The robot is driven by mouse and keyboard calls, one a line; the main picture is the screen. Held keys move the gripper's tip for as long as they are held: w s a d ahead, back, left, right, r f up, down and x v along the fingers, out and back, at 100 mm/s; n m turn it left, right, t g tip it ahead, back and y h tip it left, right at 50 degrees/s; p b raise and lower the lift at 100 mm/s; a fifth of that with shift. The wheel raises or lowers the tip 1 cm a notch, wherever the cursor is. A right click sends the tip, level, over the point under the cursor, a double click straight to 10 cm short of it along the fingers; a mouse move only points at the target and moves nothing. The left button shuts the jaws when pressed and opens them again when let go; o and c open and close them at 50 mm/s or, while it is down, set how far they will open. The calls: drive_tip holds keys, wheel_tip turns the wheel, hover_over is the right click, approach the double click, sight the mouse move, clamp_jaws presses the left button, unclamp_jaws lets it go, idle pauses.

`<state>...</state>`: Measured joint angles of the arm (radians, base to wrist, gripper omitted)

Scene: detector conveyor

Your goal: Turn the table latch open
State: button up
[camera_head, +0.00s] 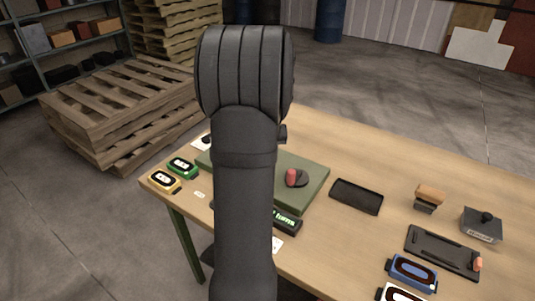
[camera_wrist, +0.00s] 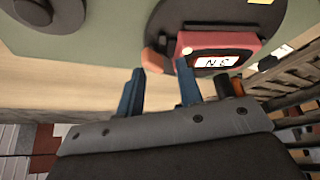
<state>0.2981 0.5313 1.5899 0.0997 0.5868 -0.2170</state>
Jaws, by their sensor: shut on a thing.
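In the wrist view, a dark round disc (camera_wrist: 168,22) sits on a green plate (camera_wrist: 105,35). I take this red piece to be the latch handle. My gripper (camera_wrist: 158,80) has its two blue fingers on either side of that end and is shut on it; the exact contact is partly hidden. In the head view, my arm covers the gripper and part of the green plate (camera_head: 313,178).
A red knob on a dark base (camera_head: 298,178) stands on the plate. A black tray (camera_head: 356,196), a stamp-like block (camera_head: 429,197) and a blue detector (camera_head: 411,273) are to the right. Pallets (camera_head: 120,110) stand behind left.

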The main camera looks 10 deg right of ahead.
drive_tip(key=shift+a+f, duration=0.2)
drive_tip(key=shift+f, duration=0.2)
drive_tip(key=w+d+v, duration=0.1)
drive_tip(key=v, duration=1.9)
drive_tip(key=shift+d+r, duration=0.5)
drive_tip(key=shift+d, duration=0.15)
idle(0.5)
drive_tip(key=v, duration=1.7)
drive_tip(key=shift+r, duration=0.25)
